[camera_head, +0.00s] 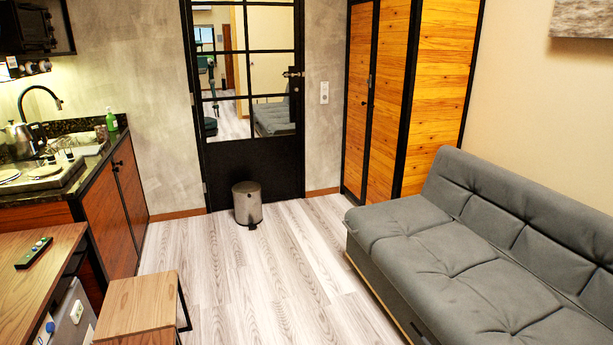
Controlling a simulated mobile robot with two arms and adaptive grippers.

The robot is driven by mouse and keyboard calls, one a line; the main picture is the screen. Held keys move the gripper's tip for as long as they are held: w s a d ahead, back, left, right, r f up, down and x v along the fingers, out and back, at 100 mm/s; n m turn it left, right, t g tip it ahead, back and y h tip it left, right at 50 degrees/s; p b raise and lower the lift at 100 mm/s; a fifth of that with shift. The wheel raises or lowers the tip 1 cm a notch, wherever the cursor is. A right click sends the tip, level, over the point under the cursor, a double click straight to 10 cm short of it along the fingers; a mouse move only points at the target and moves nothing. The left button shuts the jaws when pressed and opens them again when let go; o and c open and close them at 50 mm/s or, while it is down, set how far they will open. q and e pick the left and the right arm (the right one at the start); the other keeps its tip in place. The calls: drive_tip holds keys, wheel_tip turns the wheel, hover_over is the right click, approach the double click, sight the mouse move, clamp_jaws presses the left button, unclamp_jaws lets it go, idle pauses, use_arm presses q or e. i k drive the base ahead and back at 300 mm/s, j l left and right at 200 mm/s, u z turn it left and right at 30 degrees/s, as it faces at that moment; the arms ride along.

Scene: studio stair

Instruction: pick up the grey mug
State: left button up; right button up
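I cannot clearly make out a grey mug in this view. The kitchen counter (84,170) at the left holds several small items. A small greyish object (101,133) stands near its back edge beside a green bottle (111,121), too small to tell what it is. A grey metal kettle (20,138) stands at the far left of the counter, and pale dishes (45,171) lie near the front. Neither of my grippers shows in the view.
A wooden table (50,250) with a dark remote (34,252) is at the lower left, with a wooden stool (138,305) beside it. A metal bin (247,203) stands before the black glazed door (250,165). A grey sofa (430,250) fills the right. Floor (260,275) between is clear.

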sight(102, 132)
drive_tip(key=i+l, duration=0.1)
drive_tip(key=i, duration=0.4)
drive_tip(key=i+l+u, duration=0.1)
drive_tip(key=i, duration=0.45)
drive_tip(key=i+l+u, duration=0.1)
drive_tip(key=i, duration=0.4)
drive_tip(key=i+l, duration=0.15)
drive_tip(key=i, duration=0.35)
drive_tip(key=i+j+u, duration=0.15)
drive_tip(key=i+u, duration=0.2)
drive_tip(key=i, duration=0.7)
drive_tip(key=i+l+u, duration=0.15)
drive_tip(key=i+u, duration=0.2)
drive_tip(key=i, duration=0.7)
